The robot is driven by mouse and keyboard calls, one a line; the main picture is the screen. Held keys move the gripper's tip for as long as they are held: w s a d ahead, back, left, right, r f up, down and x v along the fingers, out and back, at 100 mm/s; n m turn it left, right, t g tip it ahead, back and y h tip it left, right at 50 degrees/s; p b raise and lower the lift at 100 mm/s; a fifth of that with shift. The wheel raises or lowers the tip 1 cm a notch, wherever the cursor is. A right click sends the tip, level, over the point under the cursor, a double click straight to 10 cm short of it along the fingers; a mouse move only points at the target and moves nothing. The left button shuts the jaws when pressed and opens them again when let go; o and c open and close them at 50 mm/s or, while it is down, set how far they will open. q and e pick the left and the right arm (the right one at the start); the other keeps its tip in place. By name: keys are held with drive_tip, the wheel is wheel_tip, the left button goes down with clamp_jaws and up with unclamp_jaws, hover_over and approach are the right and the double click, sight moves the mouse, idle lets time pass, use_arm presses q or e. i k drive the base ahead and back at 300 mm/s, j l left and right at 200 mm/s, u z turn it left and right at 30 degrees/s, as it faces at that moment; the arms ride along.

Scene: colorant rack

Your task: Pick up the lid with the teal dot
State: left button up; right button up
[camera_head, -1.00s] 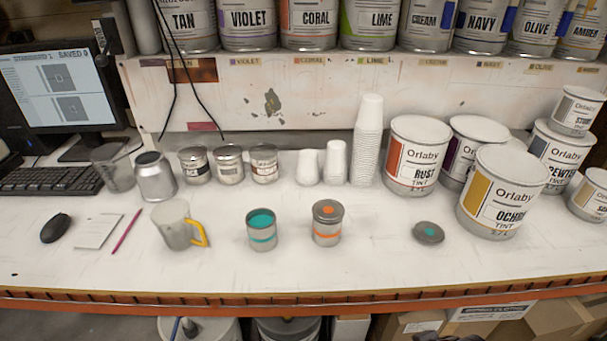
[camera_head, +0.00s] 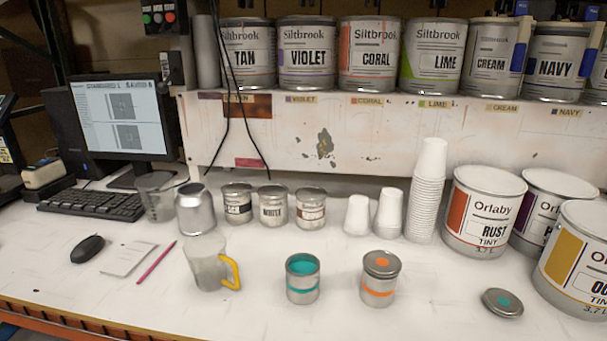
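The lid with the teal dot (camera_head: 502,303) is a round grey metal lid lying flat on the white worktop, dot up, at the lower right in the head view. It is just left of the large ochre can (camera_head: 578,262). An open small can with teal paint and a teal band (camera_head: 302,279) stands left of centre. Between that can and the lid stands a closed small can with an orange dot and band (camera_head: 380,279). Neither of my grippers shows in the head view.
A clear jug with a yellow handle (camera_head: 208,265) stands left of the teal can. Stacked white cups (camera_head: 427,195) and the large rust can (camera_head: 482,212) stand behind. A shelf of labelled cans (camera_head: 330,125) runs across the back. Worktop around the lid's left and front is clear.

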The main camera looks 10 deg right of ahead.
sight(503, 302)
drive_tip(key=z, duration=1.4)
